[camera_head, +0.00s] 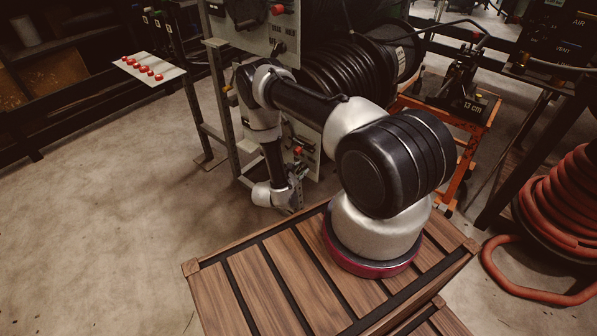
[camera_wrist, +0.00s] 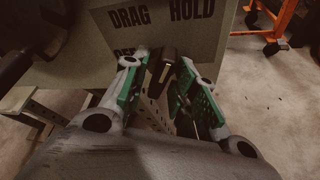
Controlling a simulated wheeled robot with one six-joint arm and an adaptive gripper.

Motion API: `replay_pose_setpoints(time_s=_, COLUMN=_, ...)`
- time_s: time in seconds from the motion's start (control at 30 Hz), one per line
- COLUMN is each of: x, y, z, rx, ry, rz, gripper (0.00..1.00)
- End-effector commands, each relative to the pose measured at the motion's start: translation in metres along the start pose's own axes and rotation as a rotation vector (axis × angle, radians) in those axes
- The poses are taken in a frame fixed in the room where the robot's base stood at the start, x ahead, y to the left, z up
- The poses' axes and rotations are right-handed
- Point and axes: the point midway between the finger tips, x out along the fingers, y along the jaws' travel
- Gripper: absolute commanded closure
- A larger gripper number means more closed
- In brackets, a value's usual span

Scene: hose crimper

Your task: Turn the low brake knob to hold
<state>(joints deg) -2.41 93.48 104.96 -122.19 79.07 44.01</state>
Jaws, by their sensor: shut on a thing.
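The low brake knob (camera_wrist: 168,56) is a dark bar with a pale pointer line, on a grey panel (camera_wrist: 215,45) in the wrist view. The panel reads DRAG at upper left of the knob and HOLD at upper right. A third label at the left is mostly covered by a finger and looks like OFF. My gripper (camera_wrist: 164,66) has its green-padded fingers on either side of the knob and is shut on it. The knob's exact setting is hard to tell. In the head view my gripper (camera_head: 291,205) is low by the stand, and the knob is hidden.
A hose reel (camera_head: 345,75) stands behind my arm, and an orange cart (camera_head: 470,135) is to its right. A red hose coil (camera_head: 565,205) lies at the far right. A panel with red buttons (camera_head: 148,68) is at upper left. The floor at left is clear.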

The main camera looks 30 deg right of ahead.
Motion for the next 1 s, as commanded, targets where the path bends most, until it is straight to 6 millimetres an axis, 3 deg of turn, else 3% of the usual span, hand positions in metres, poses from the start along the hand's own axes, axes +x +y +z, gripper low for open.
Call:
replay_pose_setpoints(time_s=0.73, x=-0.0002, y=-0.0008, z=-0.0002, rx=0.085, ry=0.001, rz=0.036, gripper=0.96)
replay_pose_setpoints(time_s=0.77, x=-0.0002, y=-0.0008, z=-0.0002, rx=0.085, ry=0.001, rz=0.035, gripper=0.70)
replay_pose_setpoints(time_s=0.8, x=-0.0002, y=-0.0008, z=-0.0002, rx=0.084, ry=0.000, rz=0.035, gripper=0.65)
replay_pose_setpoints(time_s=1.0, x=-0.0001, y=-0.0007, z=-0.0001, rx=0.084, ry=0.000, rz=0.035, gripper=0.65)
